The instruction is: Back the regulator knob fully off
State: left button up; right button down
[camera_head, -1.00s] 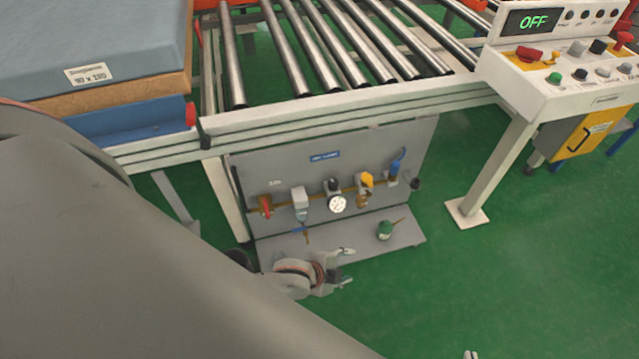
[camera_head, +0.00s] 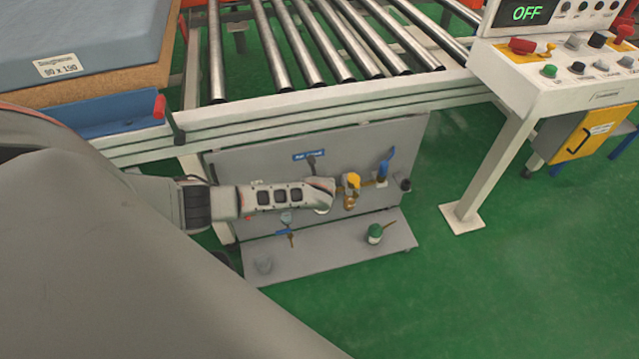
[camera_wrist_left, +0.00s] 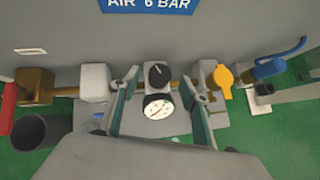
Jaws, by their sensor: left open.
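The regulator shows in the left wrist view, with a black round knob (camera_wrist_left: 158,74) on top and a white dial gauge (camera_wrist_left: 158,106) below it. It sits on a brass pipe line on the grey air panel (camera_head: 240,165). My left gripper (camera_wrist_left: 158,82) is open, with one finger on each side of the knob; I cannot tell whether either touches it. In the head view my left wrist covers most of the regulator. My right gripper is not in view.
A yellow valve (camera_wrist_left: 223,78) stands close right of the regulator, with a blue-handled fitting (camera_wrist_left: 268,70) beyond. A pale block (camera_wrist_left: 95,82) is to its left. A green bottle (camera_head: 375,233) stands on the lower shelf (camera_head: 330,245). Rollers and the conveyor frame (camera_head: 330,103) lie above.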

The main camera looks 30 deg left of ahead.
pick_arm(q)
jog(key=x, duration=0.1)
jog(key=b+x, duration=0.1)
jog(key=x, duration=0.1)
jog(key=b+x, duration=0.1)
jog(key=shift+s+f, duration=0.2)
jog(key=shift+f, duration=0.25)
jog(key=shift+w+f, duration=0.1)
jog(key=shift+w, duration=0.1)
jog(key=shift+w+a, duration=0.15)
jog(key=shift+w, duration=0.2)
jog(key=c, duration=0.9)
jog(key=shift+c, duration=1)
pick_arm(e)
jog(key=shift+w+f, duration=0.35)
